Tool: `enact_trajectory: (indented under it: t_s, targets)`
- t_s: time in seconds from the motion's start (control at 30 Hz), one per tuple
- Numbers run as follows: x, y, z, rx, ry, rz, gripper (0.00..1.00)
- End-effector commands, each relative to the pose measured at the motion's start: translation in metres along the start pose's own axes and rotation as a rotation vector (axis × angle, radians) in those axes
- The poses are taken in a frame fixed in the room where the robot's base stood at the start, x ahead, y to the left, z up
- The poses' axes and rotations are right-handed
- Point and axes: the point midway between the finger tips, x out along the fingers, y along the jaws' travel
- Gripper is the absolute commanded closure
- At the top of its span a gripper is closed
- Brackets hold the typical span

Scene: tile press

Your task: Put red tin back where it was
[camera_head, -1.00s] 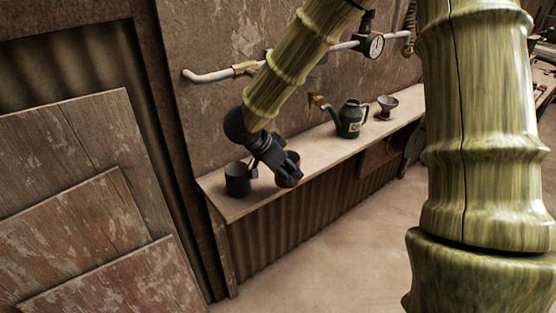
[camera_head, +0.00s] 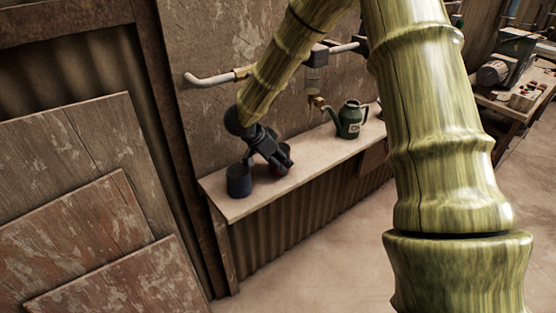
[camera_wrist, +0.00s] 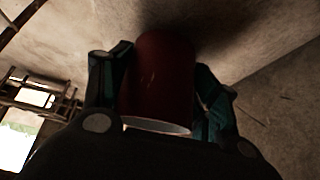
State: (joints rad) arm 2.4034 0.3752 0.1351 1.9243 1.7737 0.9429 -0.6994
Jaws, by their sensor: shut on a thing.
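The red tin (camera_wrist: 162,75) is between the two fingers of my gripper (camera_wrist: 160,90) in the wrist view, with a finger on each side. In the head view, my gripper (camera_head: 279,158) is shut on the red tin (camera_head: 281,171), which shows only partly below the fingers. The tin is over the left part of the shelf (camera_head: 310,166), right of a dark blue tin (camera_head: 238,183). I cannot tell whether its bottom touches the shelf.
A green watering can (camera_head: 350,120) stands farther right on the shelf. A pipe (camera_head: 205,77) runs along the wall above, with a tap (camera_head: 319,102) over the shelf. Boards (camera_head: 90,215) lean at the left. A workbench (camera_head: 505,105) stands at the far right.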

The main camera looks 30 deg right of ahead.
Motion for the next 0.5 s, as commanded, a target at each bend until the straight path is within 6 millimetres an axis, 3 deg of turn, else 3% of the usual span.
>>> enact_trajectory:
  t_s: [0.47,0.5]
  targets:
    - [0.0084,-0.0004,0.0059,-0.001,0.000,-0.001,0.70]
    - [0.0086,-0.0004,0.0061,0.000,0.000,-0.002,0.34]
